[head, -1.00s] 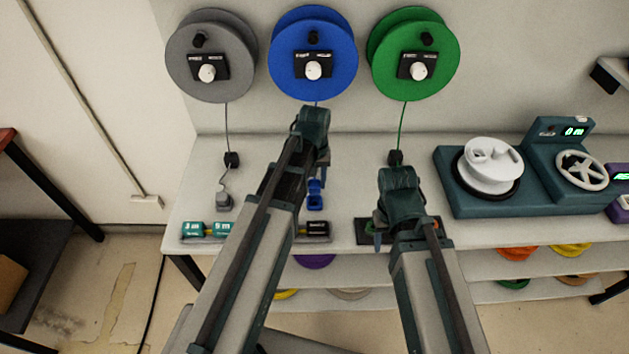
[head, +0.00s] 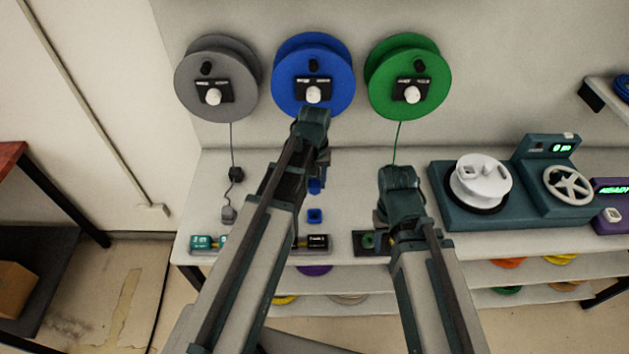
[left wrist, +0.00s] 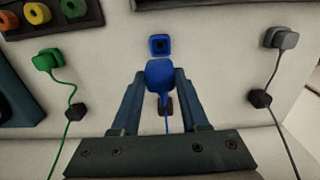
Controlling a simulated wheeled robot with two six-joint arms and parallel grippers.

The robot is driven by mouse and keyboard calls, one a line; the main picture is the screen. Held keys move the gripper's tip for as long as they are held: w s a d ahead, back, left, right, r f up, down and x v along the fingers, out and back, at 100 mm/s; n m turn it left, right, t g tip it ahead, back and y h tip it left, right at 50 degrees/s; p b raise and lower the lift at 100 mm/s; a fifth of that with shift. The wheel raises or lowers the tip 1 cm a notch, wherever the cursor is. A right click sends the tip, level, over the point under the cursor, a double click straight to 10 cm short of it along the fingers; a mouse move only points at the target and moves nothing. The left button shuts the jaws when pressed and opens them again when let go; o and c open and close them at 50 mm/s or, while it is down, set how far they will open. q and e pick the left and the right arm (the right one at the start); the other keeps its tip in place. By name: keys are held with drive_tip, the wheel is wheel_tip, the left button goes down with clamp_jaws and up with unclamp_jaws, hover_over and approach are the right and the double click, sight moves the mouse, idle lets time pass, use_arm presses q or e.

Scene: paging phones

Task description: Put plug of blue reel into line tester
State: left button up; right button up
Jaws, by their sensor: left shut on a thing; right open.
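My left gripper (head: 316,168) is shut on the blue plug (left wrist: 160,75), just above the bench. A blue cord with a dark bead runs back from the plug in the left wrist view. The blue reel (head: 312,70) is on the wall, partly behind my left arm. A square blue holder (left wrist: 159,44) lies just ahead of the plug, apart from it; it also shows in the head view (head: 315,215). A purple box (head: 613,190) with a green display and a pale socket, perhaps the line tester, stands at the far right. My right gripper (head: 383,222) is open near the green plug's area.
A grey reel (head: 216,76) and a green reel (head: 408,76) flank the blue one. The grey plug (head: 228,214) lies on the bench. A teal machine (head: 455,208) with a white drum and handwheel stands between my right arm and the purple box. A black tray (head: 359,250) is at the front edge.

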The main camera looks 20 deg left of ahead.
use_arm(q)
wheel_tip(320, 180, up, 10)
drive_tip(key=p, duration=0.9)
